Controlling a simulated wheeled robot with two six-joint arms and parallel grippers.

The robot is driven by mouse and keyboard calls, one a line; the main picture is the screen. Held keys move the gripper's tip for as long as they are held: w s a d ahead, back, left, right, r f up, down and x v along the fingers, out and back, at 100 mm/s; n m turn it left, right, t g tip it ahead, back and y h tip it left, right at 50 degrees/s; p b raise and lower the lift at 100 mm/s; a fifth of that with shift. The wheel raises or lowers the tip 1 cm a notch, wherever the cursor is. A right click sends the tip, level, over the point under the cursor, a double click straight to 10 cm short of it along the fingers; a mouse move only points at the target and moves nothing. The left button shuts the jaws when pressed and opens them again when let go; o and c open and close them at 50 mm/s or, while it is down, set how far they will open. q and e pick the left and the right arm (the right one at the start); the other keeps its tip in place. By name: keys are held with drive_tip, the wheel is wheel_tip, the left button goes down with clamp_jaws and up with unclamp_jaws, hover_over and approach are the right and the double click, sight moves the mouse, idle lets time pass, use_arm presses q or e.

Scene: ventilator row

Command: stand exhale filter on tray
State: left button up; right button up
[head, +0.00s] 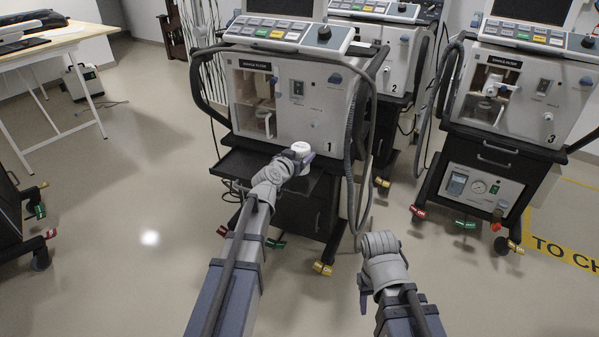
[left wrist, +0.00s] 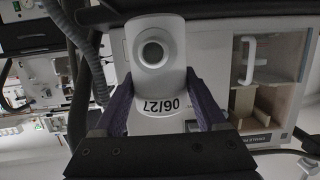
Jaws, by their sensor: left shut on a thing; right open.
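The exhale filter (head: 300,147) is a white, round-topped piece; in the left wrist view the filter (left wrist: 153,60) shows a dark round port and a label reading 06/27. My left gripper (head: 302,159) is shut on it, with a purple finger on each side. The dark tray (head: 240,166) juts from the front of ventilator 1, and the gripper and filter are over its right part. I cannot tell whether the filter touches the tray. My right gripper (head: 364,292) is low at the right, away from the tray, open; its fingertips are mostly hidden.
Ventilator 1 (head: 315,118) has an open filter bay (head: 254,105) above the tray, with a white fitting inside. A grey hose (head: 352,160) hangs at its right side. Ventilator 3 (head: 517,95) stands at the right. The tray's left part is bare.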

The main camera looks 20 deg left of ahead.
use_arm(q)
drive_tip(key=shift+f+b, duration=1.75)
drive_tip(key=shift+f, duration=0.05)
drive_tip(key=shift+f, duration=0.1)
drive_tip(key=shift+f, duration=0.15)
drive_tip(key=o, duration=1.3)
drive_tip(key=shift+r, duration=0.2)
drive_tip(key=shift+s+r, duration=0.2)
drive_tip(key=shift+s, duration=0.05)
drive_tip(key=p+v, duration=0.3)
drive_tip(key=v, duration=0.8)
drive_tip(key=shift+s+a, duration=0.1)
drive_tip(key=shift+s, duration=0.1)
